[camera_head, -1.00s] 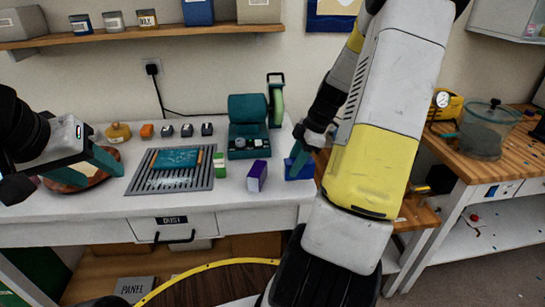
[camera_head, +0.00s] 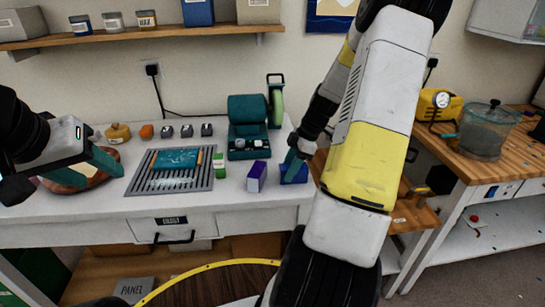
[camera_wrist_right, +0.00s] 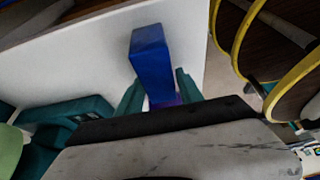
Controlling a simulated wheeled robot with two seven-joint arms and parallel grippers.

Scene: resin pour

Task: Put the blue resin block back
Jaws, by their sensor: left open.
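The blue resin block (camera_head: 295,174) is at the right end of the white bench, just right of a purple-and-white block (camera_head: 256,176). My right gripper (camera_head: 297,156) is shut on it from above. In the right wrist view the blue block (camera_wrist_right: 151,62) sits between the two teal fingers of my right gripper (camera_wrist_right: 160,92). I cannot tell whether its underside touches the bench. My left gripper (camera_head: 105,165) is open and empty over the left part of the bench, above a round brown dish (camera_head: 72,180).
A slatted grey tray (camera_head: 140,186) holds a teal panel and a stick. A small green item (camera_head: 219,166) stands right of it. A teal machine (camera_head: 248,128) is behind. Several small pots line the back. A wooden side table (camera_head: 480,158) carries a clear chamber (camera_head: 484,135).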

